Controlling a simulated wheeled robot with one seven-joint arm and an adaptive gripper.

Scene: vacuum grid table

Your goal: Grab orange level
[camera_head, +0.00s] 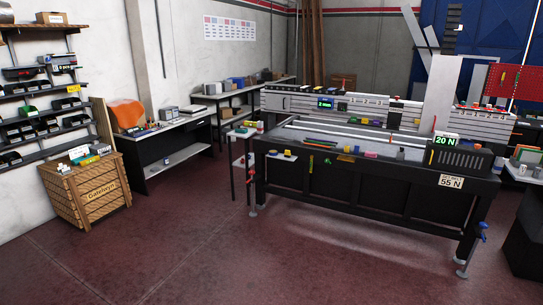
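The long vacuum grid table (300,180) stands right of centre, with a light, slatted bed along its top. A small orange-yellow bar (346,158) sits at its front edge, near the middle. It may be the orange level, but it is too small to tell. My gripper is not in view.
A wooden crate (85,195) stands at left, near a workbench with a large orange object (126,114). The red floor (190,240) in front is clear.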

